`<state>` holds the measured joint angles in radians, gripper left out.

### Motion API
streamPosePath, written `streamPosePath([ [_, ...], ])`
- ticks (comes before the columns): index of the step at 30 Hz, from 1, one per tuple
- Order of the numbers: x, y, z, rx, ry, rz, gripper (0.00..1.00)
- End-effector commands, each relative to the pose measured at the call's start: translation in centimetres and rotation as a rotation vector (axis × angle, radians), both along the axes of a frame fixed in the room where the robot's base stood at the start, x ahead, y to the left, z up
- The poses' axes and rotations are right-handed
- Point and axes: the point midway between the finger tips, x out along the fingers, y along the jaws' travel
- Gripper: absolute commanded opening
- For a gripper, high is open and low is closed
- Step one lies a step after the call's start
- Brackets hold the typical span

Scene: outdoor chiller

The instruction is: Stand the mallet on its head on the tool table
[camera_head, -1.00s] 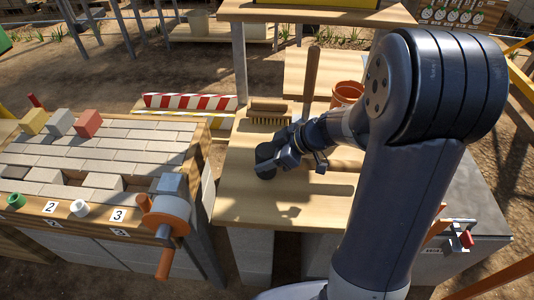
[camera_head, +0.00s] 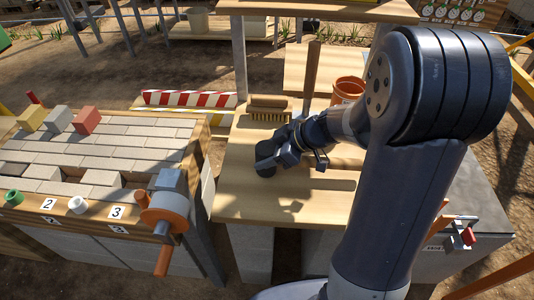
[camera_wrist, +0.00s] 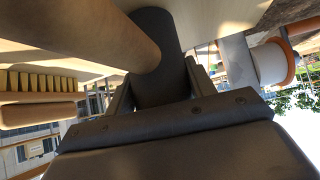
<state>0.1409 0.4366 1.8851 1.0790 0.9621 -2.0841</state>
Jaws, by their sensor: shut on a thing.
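My gripper (camera_head: 289,152) is over the tool table (camera_head: 250,203), shut on the dark cylindrical head of the mallet (camera_head: 265,158). In the wrist view the mallet's dark head (camera_wrist: 158,40) sits between the two fingers (camera_wrist: 158,88), and its thick wooden handle runs off to the upper left. An upright wooden shaft (camera_head: 312,80) shows behind my wrist in the head view. I cannot tell whether the head touches the tabletop.
A brush (camera_head: 268,107) lies behind my gripper, and an orange bucket (camera_head: 347,90) stands at the back right. A brick-topped bench (camera_head: 110,150) is on the left, with an orange-and-grey fitting (camera_head: 165,210) at its corner. The table's front part is clear.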

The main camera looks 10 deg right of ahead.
Motion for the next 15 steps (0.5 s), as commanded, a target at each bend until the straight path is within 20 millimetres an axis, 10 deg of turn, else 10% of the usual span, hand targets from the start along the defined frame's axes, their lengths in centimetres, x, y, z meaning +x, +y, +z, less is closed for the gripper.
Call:
streamPosePath([
  [10, 0.06, 0.01, -0.38, 0.001, -0.003, -0.001, 0.00],
  [11, 0.06, 0.01, -0.31, 0.001, -0.003, -0.001, 0.54],
  [15, 0.04, 0.01, -0.30, 0.000, -0.002, 0.000, 0.65],
])
